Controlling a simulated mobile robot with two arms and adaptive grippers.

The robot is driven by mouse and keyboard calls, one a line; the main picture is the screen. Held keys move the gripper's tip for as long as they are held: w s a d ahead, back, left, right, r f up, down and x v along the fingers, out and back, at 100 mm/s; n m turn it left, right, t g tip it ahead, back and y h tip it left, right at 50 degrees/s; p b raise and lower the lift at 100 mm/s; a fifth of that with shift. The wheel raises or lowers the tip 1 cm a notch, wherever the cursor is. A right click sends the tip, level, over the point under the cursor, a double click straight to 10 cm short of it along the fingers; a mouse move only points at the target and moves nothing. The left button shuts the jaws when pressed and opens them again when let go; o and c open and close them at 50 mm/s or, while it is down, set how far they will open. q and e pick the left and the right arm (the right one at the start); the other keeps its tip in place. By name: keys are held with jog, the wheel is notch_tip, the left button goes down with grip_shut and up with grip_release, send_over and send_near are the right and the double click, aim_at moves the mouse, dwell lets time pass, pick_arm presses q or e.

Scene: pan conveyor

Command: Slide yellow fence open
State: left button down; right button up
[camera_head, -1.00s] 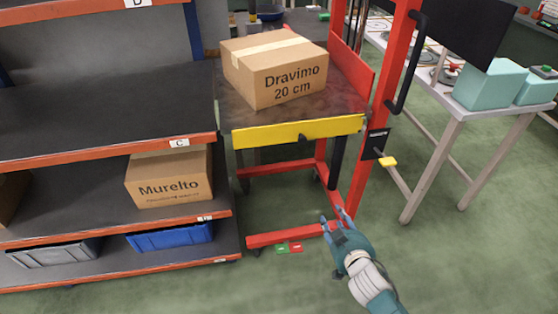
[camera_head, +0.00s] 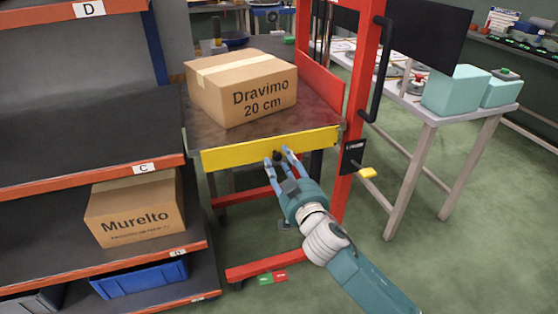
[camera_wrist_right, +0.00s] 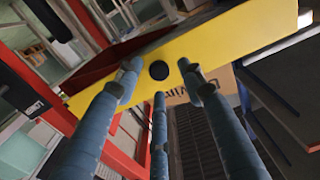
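The yellow fence (camera_head: 232,154) spans the front edge of the red lift cart's grey platform, below a cardboard box marked Dravimo (camera_head: 245,90). A small black knob (camera_wrist_right: 159,70) sits on the fence's front face. My right gripper (camera_head: 278,157) is at the fence, just in front of the knob. In the right wrist view its fingers are spread, with the knob between and beyond their tips, and no finger is clearly closed on it. Whether a fingertip touches the fence cannot be told. My left gripper is not in view.
A shelf rack (camera_head: 90,184) on the left holds a Murelto box (camera_head: 135,212) and a blue bin (camera_head: 140,278). The cart's red post (camera_head: 359,110) carries a black handle (camera_head: 379,72) and a yellow lever (camera_head: 367,173). A table with teal boxes (camera_head: 456,90) stands right.

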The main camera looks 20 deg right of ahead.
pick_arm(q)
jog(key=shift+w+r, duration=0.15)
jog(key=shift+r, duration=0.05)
pick_arm(e)
jog(key=shift+w, duration=0.85)
